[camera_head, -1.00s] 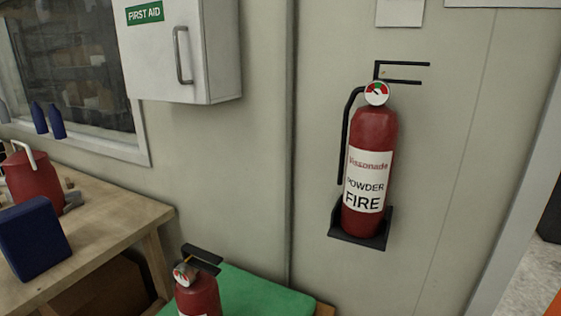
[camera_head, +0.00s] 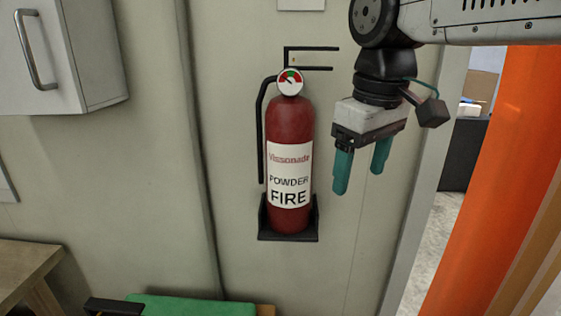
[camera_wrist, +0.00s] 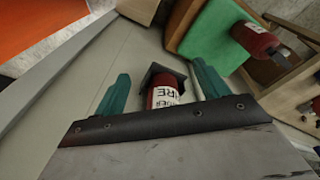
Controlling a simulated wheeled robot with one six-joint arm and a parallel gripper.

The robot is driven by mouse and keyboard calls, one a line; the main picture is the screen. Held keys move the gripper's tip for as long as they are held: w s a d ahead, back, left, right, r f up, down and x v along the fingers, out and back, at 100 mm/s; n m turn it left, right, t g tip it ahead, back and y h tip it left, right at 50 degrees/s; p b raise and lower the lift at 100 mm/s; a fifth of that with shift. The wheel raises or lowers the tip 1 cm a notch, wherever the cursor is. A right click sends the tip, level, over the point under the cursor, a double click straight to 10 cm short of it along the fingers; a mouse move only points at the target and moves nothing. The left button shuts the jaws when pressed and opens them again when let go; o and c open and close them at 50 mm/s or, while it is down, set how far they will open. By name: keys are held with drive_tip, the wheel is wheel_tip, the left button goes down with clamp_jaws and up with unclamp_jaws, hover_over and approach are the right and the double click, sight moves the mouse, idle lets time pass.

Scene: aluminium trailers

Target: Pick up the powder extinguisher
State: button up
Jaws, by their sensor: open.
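The powder extinguisher (camera_head: 289,150) is a red cylinder with a white "POWDER FIRE" label, a round gauge, a black hose and a black handle. It stands upright in a black wall bracket (camera_head: 288,237). My gripper (camera_head: 358,180) is to its right in the head view, pointing down with teal fingers apart and nothing between them. In the wrist view the lower part of the extinguisher (camera_wrist: 163,95) shows beyond and between the fingers (camera_wrist: 160,85); its upper part is hidden by my gripper body.
A second red extinguisher (camera_wrist: 255,38) is by a green surface (camera_wrist: 215,35) in the wrist view. A white cabinet (camera_head: 65,55) hangs at upper left. A wooden table (camera_head: 25,275) is at lower left. An orange upright (camera_head: 490,180) stands at right beside the doorway.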

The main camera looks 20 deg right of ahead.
sight(291, 71)
drive_tip(key=w+a+r+n, duration=0.1)
drive_tip(key=w+r+n, duration=0.2)
drive_tip(key=w+r, duration=0.3)
drive_tip(key=w+a+r+n, duration=0.1)
drive_tip(key=w+r+n, duration=0.2)
drive_tip(key=w+r, duration=0.4)
drive_tip(key=w+a+r+n+g, duration=0.1)
drive_tip(key=w+r+n, duration=0.2)
drive_tip(key=w+r, duration=0.3)
drive_tip(key=shift+w+a+r+n, duration=0.15)
drive_tip(key=shift+w+r+n, duration=0.05)
drive_tip(key=shift+w, duration=0.3)
drive_tip(key=shift+w+a+r+n, duration=0.15)
drive_tip(key=shift+w+n, duration=0.05)
drive_tip(key=shift+w, duration=0.25)
drive_tip(key=shift+w+d+f, duration=0.15)
drive_tip(key=shift+w+f, duration=0.15)
drive_tip(key=shift+f, duration=0.3)
wheel_tip(291, 71, down, 7)
drive_tip(key=shift+d+f, duration=0.1)
clamp_jaws()
drive_tip(key=shift+r, duration=0.25)
